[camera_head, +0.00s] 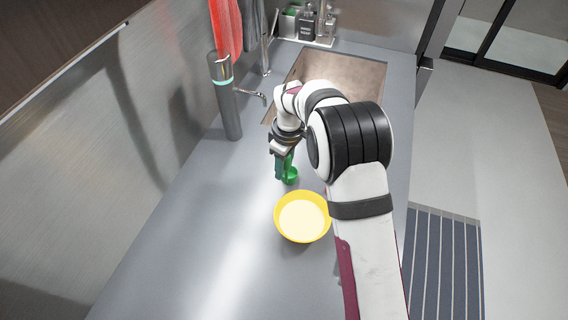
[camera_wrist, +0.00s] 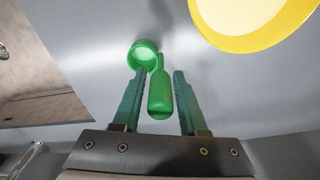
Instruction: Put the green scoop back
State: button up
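The green scoop (camera_head: 291,174) is at the counter just behind the yellow bowl, below my gripper (camera_head: 283,172). In the wrist view the scoop's handle (camera_wrist: 160,95) lies between the two fingers of my gripper (camera_wrist: 160,75), with a narrow gap visible on each side. Its round cup (camera_wrist: 144,54) is beyond the left fingertip. My gripper looks open around the handle. The yellow bowl (camera_head: 280,225), with pale contents, stands on the counter in front of the scoop. It also shows at the top right of the wrist view (camera_wrist: 240,43).
A grey cylinder with a lit green ring (camera_head: 226,105) stands left of my arm. The sink (camera_head: 345,72) is behind, with bottles (camera_head: 307,24) at the back and red and grey cloths (camera_head: 226,25) hanging. The grey counter (camera_head: 200,235) is clear at front left.

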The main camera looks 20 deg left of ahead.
jog(key=shift+o, duration=0.7)
jog(key=r, duration=1.1)
jog(key=shift+s+d+r, duration=0.1)
jog(key=shift+d+r, duration=0.1)
jog(key=shift+d, duration=0.2)
jog(key=shift+r, duration=0.45)
jog(key=shift+s+d+r, duration=0.1)
jog(key=shift+d+r, duration=0.1)
jog(key=shift+d, duration=0.1)
jog(key=s+d+r+m, duration=0.3)
jog(key=s+d+m, duration=0.4)
jog(key=s+d, duration=0.2)
jog(key=s+d+r+m, duration=0.4)
jog(key=s+d+m, duration=0.2)
jog(key=s+d, duration=0.25)
jog(key=s+d+f+m, duration=0.1)
jog(key=s+f+m, duration=0.1)
jog(key=s, duration=0.4)
jog(key=s+d+f+m+y, duration=0.1)
jog(key=s+d+f+m, duration=0.1)
jog(key=s+m, duration=0.3)
jog(key=shift+s+d+m, duration=0.3)
jog(key=shift+s, duration=0.1)
